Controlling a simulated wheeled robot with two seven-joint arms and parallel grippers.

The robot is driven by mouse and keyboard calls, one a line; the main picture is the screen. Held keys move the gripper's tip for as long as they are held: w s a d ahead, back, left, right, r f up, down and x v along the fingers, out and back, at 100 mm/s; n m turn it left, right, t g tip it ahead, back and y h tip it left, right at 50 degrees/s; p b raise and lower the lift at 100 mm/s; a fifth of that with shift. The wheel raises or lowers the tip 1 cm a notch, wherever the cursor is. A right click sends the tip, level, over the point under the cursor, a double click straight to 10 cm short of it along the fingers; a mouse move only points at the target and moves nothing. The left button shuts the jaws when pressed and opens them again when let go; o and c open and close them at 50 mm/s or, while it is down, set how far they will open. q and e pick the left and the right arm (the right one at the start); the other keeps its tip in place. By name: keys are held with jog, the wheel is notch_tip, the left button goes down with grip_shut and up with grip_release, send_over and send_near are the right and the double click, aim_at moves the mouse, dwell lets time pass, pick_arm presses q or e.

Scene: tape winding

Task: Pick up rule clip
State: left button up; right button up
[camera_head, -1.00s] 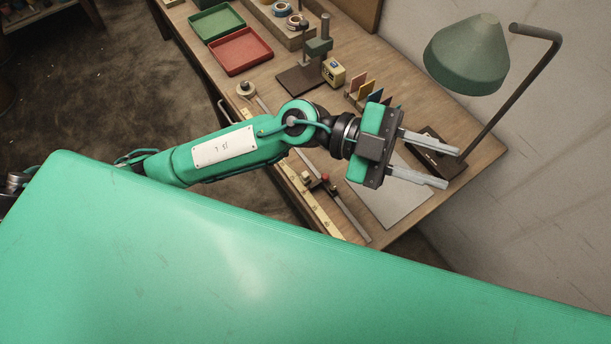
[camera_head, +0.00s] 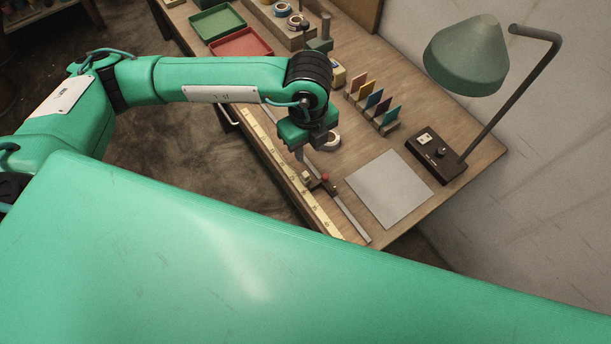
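The rule clip (camera_head: 320,186) is a small dark piece with a red knob and a pale block. It sits across the yellow rule (camera_head: 283,165) and the grey metal strip (camera_head: 350,219) along the table's near edge. My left gripper (camera_head: 304,155) points down over the table, just up and to the left of the clip in the picture. Its fingers are mostly hidden under its body, so their opening does not show. I see no contact with the clip. My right gripper is not in view.
A tape roll (camera_head: 329,142) lies beside my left gripper. Coloured cards (camera_head: 374,98) stand in a rack behind it. A grey sheet (camera_head: 389,188) lies flat to the right. A lamp (camera_head: 467,50) with a dark base (camera_head: 436,154) stands at the right. Trays (camera_head: 240,43) are far left.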

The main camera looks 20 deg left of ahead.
aim_at(305, 173)
pick_arm(q)
notch_tip(305, 173, down, 8)
jog(key=shift+r+p, duration=0.1)
jog(key=shift+p, duration=0.8)
jog(key=shift+a+f+p, duration=0.15)
jog(key=shift+f+p, duration=0.3)
jog(key=shift+f, duration=0.05)
jog(key=f, duration=0.1)
jog(key=f+p, duration=0.1)
jog(key=f, duration=0.1)
jog(key=shift+a+f+p, duration=0.25)
jog(key=shift+p, duration=0.05)
jog(key=shift+f, duration=0.5)
grip_shut()
